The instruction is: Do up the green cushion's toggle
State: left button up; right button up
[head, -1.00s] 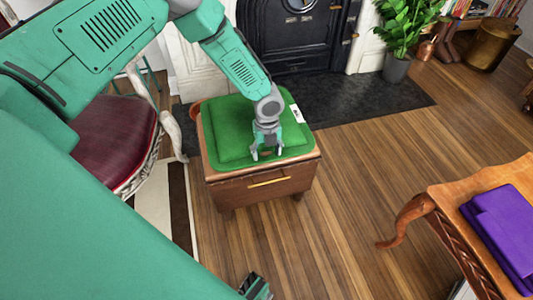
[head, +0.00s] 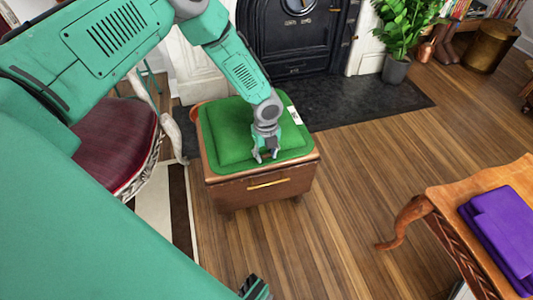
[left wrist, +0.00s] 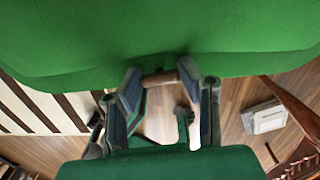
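The green cushion (head: 228,130) lies on a wooden box stool with a brass-handled drawer front. Its front edge fills the top of the left wrist view (left wrist: 160,35). A small brown wooden toggle (left wrist: 160,78) is at that edge, lying crosswise between the fingertips of my left gripper (left wrist: 158,82). The fingers look closed on its ends. In the head view my left gripper (head: 266,156) points down at the cushion's front right part. The toggle is too small to make out there, and its loop is not distinguishable.
The wooden stool (head: 235,190) stands before a black fireplace (head: 300,40). A red-seated chair (head: 115,140) is close on the left. A carved table (head: 440,195) with purple cloth (head: 505,220) stands at right. The floor between is clear.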

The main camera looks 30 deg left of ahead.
aim_at(265, 154)
pick_arm(q)
jog(key=o, duration=0.4)
jog(key=shift+a, duration=0.15)
notch_tip(265, 154, up, 12)
jog(key=shift+w+f, duration=0.1)
